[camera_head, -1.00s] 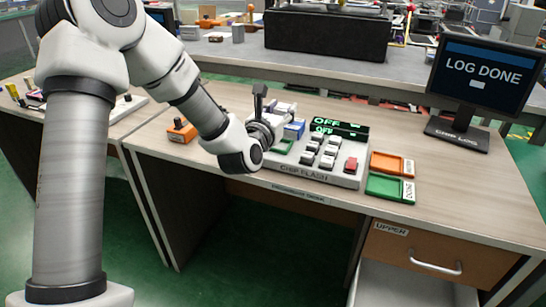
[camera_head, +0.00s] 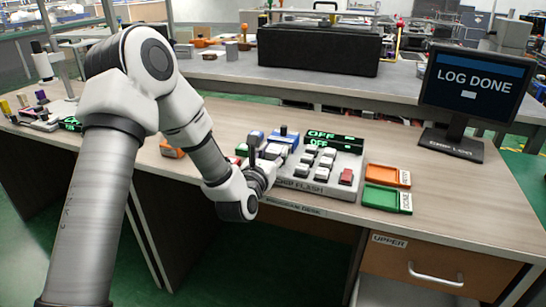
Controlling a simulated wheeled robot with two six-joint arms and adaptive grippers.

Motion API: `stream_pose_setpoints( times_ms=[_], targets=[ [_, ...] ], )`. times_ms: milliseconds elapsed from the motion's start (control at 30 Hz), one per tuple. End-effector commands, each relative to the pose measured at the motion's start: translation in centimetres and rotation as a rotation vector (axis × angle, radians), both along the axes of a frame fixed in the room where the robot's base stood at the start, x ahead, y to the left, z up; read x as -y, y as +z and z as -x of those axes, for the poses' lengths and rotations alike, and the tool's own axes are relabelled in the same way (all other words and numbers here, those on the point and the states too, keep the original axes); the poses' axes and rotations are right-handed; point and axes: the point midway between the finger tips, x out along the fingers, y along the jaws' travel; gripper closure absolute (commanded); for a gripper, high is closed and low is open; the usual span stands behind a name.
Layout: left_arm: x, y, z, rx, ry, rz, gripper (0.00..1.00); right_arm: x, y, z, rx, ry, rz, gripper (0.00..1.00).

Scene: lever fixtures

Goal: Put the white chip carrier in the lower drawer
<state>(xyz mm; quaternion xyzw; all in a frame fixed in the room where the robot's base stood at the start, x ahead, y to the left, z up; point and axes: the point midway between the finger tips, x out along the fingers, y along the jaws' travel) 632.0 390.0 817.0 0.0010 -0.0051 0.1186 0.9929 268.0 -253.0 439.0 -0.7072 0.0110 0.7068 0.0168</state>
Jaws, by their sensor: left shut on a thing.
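My left gripper (camera_head: 266,168) is over the front left of the chip flash station (camera_head: 318,188), close to its edge. It is shut on a small whitish piece (camera_head: 272,151), which seems to be the white chip carrier; the gripper and wrist hide much of it. The upper drawer (camera_head: 436,269), labelled UPPER, is shut below the desk's right side. Under it a pale surface (camera_head: 388,293) shows at the bottom edge, apparently the lower drawer pulled out; most of it is cut off. My right gripper is not in view.
An orange tray (camera_head: 389,176) and a green tray (camera_head: 387,198) lie right of the station. A monitor (camera_head: 472,82) reading LOG DONE stands at the back right. A blue part (camera_head: 284,137) sits on the station behind my gripper. The desk's right front is clear.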

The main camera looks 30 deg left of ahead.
Motion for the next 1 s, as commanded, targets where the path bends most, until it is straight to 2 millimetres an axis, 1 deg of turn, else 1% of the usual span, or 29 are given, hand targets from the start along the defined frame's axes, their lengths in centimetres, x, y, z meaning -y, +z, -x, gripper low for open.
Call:
stream_pose_setpoints(
  times_ms=[67,100,133,167,433,533,567,667,800,900,967,1000],
  targets=[
    [0.1,-0.4,0.1,-0.013,-0.002,0.003,0.92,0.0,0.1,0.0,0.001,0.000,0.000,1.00],
    [0.1,-0.4,0.2,-0.014,-0.002,0.003,0.51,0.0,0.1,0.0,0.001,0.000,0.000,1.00],
    [0.1,-0.4,0.2,-0.014,-0.002,0.003,0.40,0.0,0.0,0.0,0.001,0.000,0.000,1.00],
    [0.1,-0.4,0.2,-0.014,-0.002,0.003,0.32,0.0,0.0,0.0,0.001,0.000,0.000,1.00],
    [0.1,-0.3,0.1,-0.011,-0.001,0.003,0.32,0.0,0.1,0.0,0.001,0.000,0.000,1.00],
    [0.1,-0.5,0.1,-0.012,-0.002,0.002,0.32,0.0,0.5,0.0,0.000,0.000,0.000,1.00],
    [0.1,-0.6,0.4,-0.012,-0.001,0.003,0.32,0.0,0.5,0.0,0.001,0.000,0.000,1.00],
    [0.5,-0.6,2.2,-0.011,-0.001,0.005,0.32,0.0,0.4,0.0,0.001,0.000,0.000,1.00],
    [1.0,-0.7,5.3,-0.012,-0.001,0.006,0.32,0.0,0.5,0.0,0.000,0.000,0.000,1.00],
    [1.4,-0.7,6.9,-0.011,-0.001,0.005,0.32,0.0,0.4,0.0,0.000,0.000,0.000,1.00],
    [1.5,-0.7,7.5,-0.011,-0.001,0.003,0.32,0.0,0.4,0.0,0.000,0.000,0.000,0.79],
    [1.6,-0.7,7.7,-0.011,-0.001,0.003,0.32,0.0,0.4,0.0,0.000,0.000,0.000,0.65]
  ],
)
